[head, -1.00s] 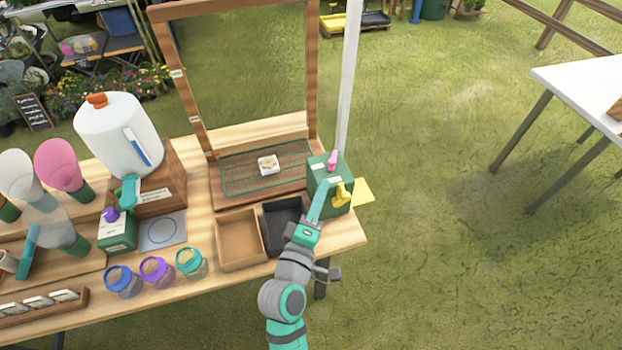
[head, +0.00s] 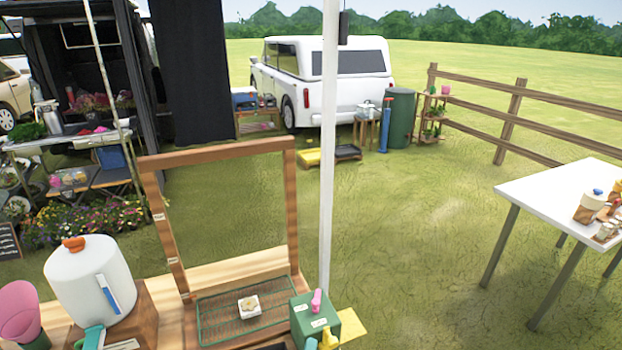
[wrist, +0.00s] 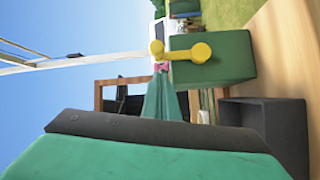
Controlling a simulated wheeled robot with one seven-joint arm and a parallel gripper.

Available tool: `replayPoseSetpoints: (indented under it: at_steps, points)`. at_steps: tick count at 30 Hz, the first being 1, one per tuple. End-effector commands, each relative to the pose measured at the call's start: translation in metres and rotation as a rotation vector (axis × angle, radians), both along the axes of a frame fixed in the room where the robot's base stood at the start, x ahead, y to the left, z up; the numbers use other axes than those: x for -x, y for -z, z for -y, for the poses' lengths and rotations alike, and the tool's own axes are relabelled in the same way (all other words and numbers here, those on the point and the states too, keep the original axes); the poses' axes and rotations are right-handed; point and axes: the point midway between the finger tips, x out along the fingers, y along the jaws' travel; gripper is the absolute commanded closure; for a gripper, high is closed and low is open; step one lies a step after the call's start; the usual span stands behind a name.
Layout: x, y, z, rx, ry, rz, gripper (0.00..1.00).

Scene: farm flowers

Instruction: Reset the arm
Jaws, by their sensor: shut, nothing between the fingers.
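My gripper (wrist: 162,85) shows in the wrist view as teal fingers closed together, with nothing between them. Its tip points toward the green box (wrist: 232,55) with a yellow knobbed piece (wrist: 180,50) on its side. I cannot tell whether the tip touches anything. In the head view only a teal bit of my gripper (head: 311,344) shows at the bottom edge, beside the yellow piece (head: 327,338) on the green box (head: 300,315).
A black tray (wrist: 290,135) lies close by on the wooden table (wrist: 285,50). A wooden frame (head: 152,200) stands over a mesh rack holding a small white block (head: 248,306). A white dispenser (head: 75,285) stands left. A white pole (head: 328,150) rises behind the box.

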Motion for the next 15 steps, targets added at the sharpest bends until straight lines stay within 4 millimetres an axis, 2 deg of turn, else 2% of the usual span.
replayPoseSetpoints:
  at_steps: [1,6,12,15]
  points:
    - [0.010,0.015,0.000,-0.033,-0.019,-0.020,1.00]
    - [0.053,0.059,-0.005,-0.213,-0.100,-0.070,1.00]
    - [0.112,0.096,-0.010,-0.462,-0.158,-0.118,1.00]
    - [0.143,0.108,-0.011,-0.593,-0.169,-0.137,1.00]
